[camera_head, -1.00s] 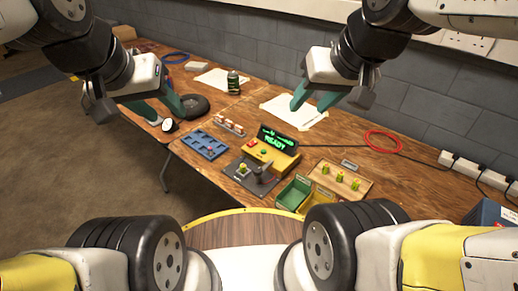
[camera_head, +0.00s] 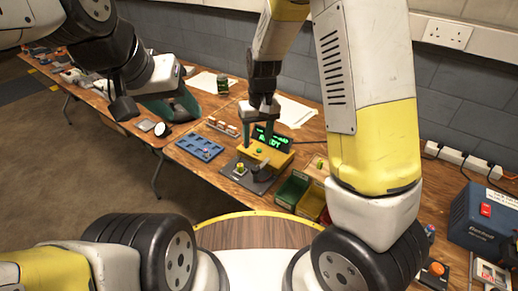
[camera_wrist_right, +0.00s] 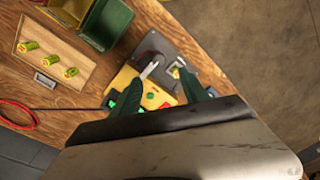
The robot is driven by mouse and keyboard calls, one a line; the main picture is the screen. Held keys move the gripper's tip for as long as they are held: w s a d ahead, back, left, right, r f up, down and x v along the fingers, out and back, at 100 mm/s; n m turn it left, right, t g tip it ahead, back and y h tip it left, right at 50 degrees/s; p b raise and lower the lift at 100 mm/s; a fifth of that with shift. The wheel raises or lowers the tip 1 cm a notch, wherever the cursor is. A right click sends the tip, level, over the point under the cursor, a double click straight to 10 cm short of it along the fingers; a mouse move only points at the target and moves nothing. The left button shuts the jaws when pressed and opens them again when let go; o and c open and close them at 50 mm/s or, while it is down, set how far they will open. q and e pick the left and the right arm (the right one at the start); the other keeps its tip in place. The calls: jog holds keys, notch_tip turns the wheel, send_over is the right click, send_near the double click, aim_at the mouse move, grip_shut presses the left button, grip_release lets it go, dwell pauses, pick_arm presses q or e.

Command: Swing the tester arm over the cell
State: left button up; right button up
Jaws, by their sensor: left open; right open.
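The tester is a yellow box (camera_head: 276,157) with a lit green display and a dark base plate (camera_head: 236,178) in front. A small yellow-green cell (camera_head: 240,167) stands on the plate. The dark tester arm (camera_head: 263,172) is to the cell's right; in the right wrist view its pale metal end (camera_wrist_right: 149,70) points toward the cell (camera_wrist_right: 177,72), apparently beside it. My right gripper (camera_head: 257,146) is open above the tester, pointing down; the wrist view shows its green fingers (camera_wrist_right: 159,78) either side of the arm's end, contact unclear. My left gripper (camera_head: 172,112) is open, away at the left.
A blue tray (camera_head: 199,147) lies left of the tester. Green and yellow bins (camera_head: 291,190) stand to its right. A wooden board with several cells (camera_wrist_right: 52,55) lies beyond the bins. A blue power unit (camera_head: 484,222) is at the far right.

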send_over(255, 168)
jog(key=shift+h, duration=0.4)
notch_tip(255, 168, down, 4)
jog(key=shift+w+f, duration=0.1)
jog(key=shift+f, duration=0.1)
notch_tip(255, 168, down, 8)
jog(key=shift+r, duration=0.2)
jog(key=shift+c, duration=0.4)
grip_shut()
dwell(0.5)
